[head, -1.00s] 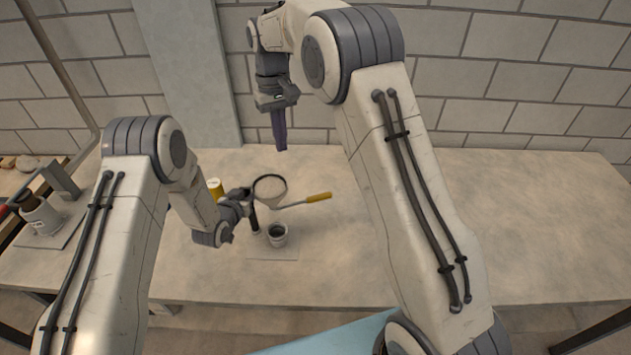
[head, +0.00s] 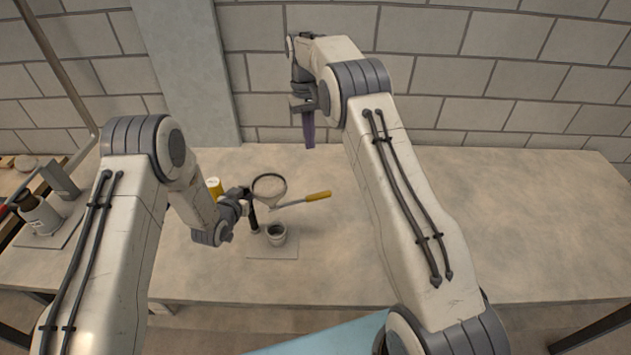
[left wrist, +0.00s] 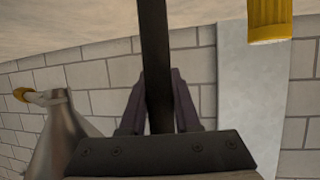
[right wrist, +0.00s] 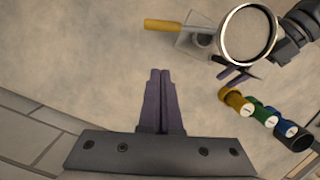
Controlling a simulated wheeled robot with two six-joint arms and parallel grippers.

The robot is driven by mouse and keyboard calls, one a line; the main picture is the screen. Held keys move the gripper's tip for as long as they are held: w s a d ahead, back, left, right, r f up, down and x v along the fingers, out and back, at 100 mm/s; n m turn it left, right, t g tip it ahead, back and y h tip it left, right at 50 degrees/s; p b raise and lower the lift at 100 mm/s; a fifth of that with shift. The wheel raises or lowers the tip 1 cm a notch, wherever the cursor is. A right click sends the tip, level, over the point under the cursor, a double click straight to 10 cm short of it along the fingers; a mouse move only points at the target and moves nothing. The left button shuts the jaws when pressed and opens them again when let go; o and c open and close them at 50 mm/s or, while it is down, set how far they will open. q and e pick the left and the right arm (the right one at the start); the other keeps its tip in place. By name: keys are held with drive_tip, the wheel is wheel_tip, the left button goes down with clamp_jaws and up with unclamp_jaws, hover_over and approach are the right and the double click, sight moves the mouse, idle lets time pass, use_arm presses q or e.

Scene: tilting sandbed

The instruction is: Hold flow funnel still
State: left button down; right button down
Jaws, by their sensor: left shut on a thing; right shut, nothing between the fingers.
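The flow funnel (head: 270,187) shows as a round metal rim above the table, with a yellow-tipped rod (head: 317,196) reaching right near it. In the left wrist view its grey cone (left wrist: 65,130) is at the left. My left gripper (head: 248,195) is beside the rim, shut on a dark upright bar (left wrist: 154,40). I cannot tell how the bar joins the funnel. A small grey cup (head: 277,234) stands in front of the funnel on a thin plate (head: 285,253). My right gripper (head: 308,136) is shut and empty, high above the table near the wall.
A yellow cylinder (head: 214,187) stands behind my left gripper; in the right wrist view it is in a row with green (right wrist: 265,114) and other cylinders. The table's right side (head: 540,220) is clear.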

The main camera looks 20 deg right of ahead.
sight(305, 199)
drive_tip(key=s+f, duration=0.5)
drive_tip(key=f, duration=0.6)
drive_tip(key=shift+s+d, duration=0.1)
drive_tip(key=shift+s, duration=0.05)
